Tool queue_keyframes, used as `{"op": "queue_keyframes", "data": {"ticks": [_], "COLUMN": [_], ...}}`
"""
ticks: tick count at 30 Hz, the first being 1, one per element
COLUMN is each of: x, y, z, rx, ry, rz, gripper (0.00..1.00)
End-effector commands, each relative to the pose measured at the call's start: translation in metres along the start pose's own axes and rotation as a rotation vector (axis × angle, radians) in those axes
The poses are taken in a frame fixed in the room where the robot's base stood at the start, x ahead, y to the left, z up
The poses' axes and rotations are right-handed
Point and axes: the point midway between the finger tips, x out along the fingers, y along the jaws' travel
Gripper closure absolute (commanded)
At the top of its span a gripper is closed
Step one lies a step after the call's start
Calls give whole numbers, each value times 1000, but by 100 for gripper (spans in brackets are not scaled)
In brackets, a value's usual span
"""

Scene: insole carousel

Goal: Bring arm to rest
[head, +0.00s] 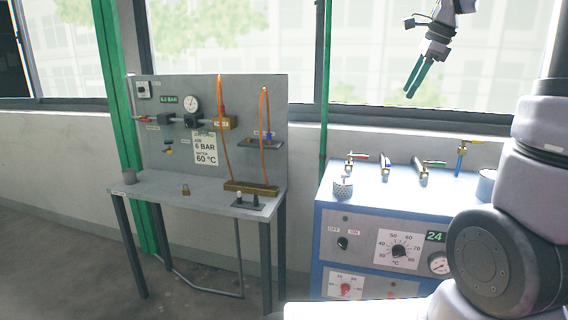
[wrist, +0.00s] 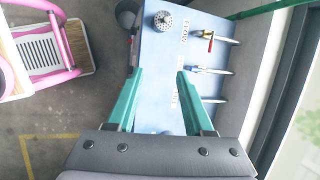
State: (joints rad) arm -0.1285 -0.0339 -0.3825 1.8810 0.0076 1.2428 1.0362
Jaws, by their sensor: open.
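My gripper (head: 416,80) is raised in the air in front of the window, at the upper right of the head view. Its two green fingers point down and to the left. In the wrist view my gripper (wrist: 158,86) shows its fingers spread apart with nothing between them. Below the fingers lies the blue-sided cabinet's pale top (wrist: 165,60), well apart from them. My arm (head: 490,250) also shows at the right of the head view.
The cabinet (head: 330,222) carries several valves (head: 388,165) and a perforated cup (head: 343,187). A grey bench (head: 160,190) with a gauge panel (head: 165,95) and orange hoses stands left. A pink-framed object (wrist: 70,40) shows in the wrist view. The floor between has free room.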

Motion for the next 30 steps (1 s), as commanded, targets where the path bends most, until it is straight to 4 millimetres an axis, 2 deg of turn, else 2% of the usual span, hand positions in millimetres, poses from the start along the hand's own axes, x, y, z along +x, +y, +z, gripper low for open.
{"op": "queue_keyframes", "data": {"ticks": [1, 6, 12, 15, 18, 21, 30], "x": [-12, -31, -36, -33, -28, -26, -24], "y": [22, 91, 170, 199, 219, 229, 231], "z": [8, 30, 44, 46, 46, 45, 45], "rx": [-115, -543, -1032, -1224, -1356, -1428, -1452], "ry": [-15, -13, 70, 126, 172, 200, 207], "rz": [-26, -109, -198, -223, -235, -240, -239], "gripper": [48, 48, 48, 48, 48, 48, 48]}}
